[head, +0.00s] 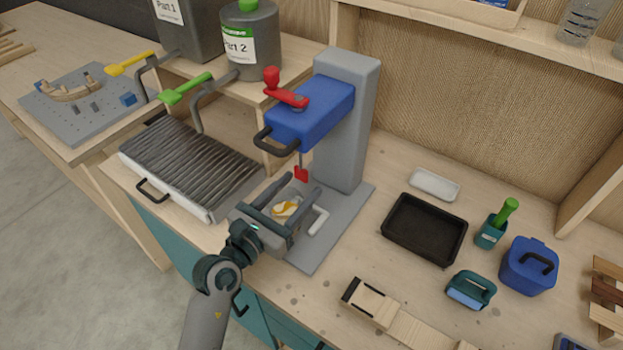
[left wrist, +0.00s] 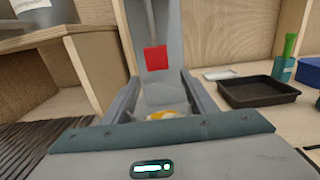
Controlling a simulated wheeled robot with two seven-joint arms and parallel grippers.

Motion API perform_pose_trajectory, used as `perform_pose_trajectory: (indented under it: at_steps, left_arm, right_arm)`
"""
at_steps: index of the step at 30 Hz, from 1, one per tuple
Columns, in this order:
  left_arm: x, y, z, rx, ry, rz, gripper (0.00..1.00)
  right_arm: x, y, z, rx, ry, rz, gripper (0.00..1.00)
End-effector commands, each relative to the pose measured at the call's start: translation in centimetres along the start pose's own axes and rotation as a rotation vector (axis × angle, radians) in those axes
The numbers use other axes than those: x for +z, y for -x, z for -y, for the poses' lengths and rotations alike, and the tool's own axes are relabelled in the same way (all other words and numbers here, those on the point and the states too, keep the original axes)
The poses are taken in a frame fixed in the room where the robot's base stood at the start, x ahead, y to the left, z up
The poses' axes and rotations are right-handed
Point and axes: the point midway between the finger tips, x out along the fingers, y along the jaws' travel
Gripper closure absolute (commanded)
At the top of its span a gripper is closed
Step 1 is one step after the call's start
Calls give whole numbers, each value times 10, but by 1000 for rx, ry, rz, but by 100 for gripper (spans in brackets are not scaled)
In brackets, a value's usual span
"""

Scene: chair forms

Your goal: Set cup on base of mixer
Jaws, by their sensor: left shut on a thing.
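The mixer (head: 346,150) stands at the back of the bench, with a grey column, a blue head (head: 312,115) and a grey base plate (head: 322,250). Its red paddle (head: 301,174) hangs below the head, and it also shows in the left wrist view (left wrist: 156,58). My left gripper (head: 291,198) is over the base plate, shut on the cup (head: 318,222). The cup has a pale handle and yellow and white contents (head: 286,209), which show between the fingers in the left wrist view (left wrist: 168,114). The gripper hides most of the cup, so I cannot tell whether its bottom touches the base.
A ribbed grill-like unit (head: 190,165) lies left of the mixer. A black tray (head: 425,229), a white dish (head: 435,184), a blue container (head: 528,266) and a teal-handled tool (head: 471,290) are to the right. Two dispensers with labels stand on a shelf behind left.

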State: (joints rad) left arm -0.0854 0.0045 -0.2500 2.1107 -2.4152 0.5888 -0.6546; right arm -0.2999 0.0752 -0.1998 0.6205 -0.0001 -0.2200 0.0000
Motion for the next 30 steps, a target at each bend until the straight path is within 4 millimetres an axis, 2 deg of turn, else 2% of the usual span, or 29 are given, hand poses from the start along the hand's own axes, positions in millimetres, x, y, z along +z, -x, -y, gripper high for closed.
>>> perform_pose_trajectory:
  at_steps: [3, 9, 20, 24, 30]
  left_arm:
    - [4, -26, 0, -1, 0, 2, 61]
    - [1, -47, 0, 0, 0, 1, 61]
    - [1, -49, 0, 0, 0, 1, 61]
    - [2, -57, 0, -1, 0, 1, 61]
    - [-25, -57, 0, -2, -2, -3, 61]
  right_arm:
    - [-1, 10, 1, -1, 1, 0, 69]
    - [-1, 14, 0, 0, 1, 0, 69]
    - [0, 14, -6, 6, 3, 1, 69]
    - [0, 17, -7, 6, 4, 2, 69]
    - [0, 20, -7, 7, 3, 2, 69]
